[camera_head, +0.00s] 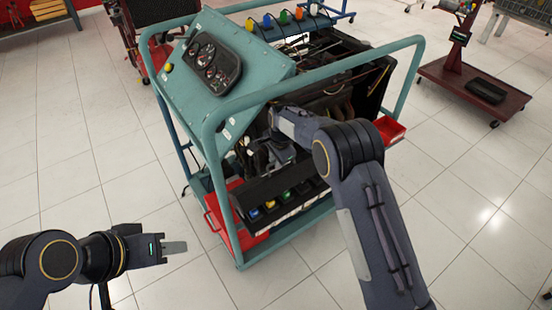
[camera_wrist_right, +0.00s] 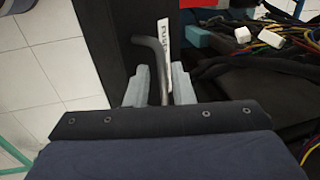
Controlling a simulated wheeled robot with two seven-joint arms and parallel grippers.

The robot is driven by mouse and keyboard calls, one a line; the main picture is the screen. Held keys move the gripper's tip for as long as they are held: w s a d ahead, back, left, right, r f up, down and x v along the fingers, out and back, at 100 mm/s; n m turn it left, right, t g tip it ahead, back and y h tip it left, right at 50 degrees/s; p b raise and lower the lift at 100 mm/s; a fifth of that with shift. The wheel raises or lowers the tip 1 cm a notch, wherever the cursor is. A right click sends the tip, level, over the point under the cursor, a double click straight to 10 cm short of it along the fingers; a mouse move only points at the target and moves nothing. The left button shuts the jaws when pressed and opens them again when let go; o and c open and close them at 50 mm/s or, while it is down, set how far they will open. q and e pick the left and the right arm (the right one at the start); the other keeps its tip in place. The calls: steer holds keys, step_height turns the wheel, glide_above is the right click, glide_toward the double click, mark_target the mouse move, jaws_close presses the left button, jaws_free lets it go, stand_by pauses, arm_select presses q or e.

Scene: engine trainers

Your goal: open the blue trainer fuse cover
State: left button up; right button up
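The blue trainer (camera_head: 222,95) is a teal-framed engine stand in the middle of the head view. My right gripper (camera_wrist_right: 160,88) is inside the trainer's frame, mostly hidden by my right arm in the head view. In the right wrist view its two pale fingers stand apart, one on each side of a dark bent handle (camera_wrist_right: 152,62). The handle is on the black fuse cover (camera_wrist_right: 108,40), next to a white label. I see no clear grip on the handle. The cover appears shut. My left gripper (camera_head: 174,247) hangs over the floor at left, seen edge-on, away from the trainer.
A black strip with coloured caps (camera_head: 284,200) and a red tray (camera_head: 228,228) are low on the trainer's near side. Cables and connectors (camera_wrist_right: 270,38) lie right of the cover. A dark red stand (camera_head: 470,80) is at right.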

steer(key=shift+o, duration=0.8)
steer(key=shift+w+r, duration=0.1)
steer(key=shift+r, duration=0.05)
steer(key=shift+d, duration=0.1)
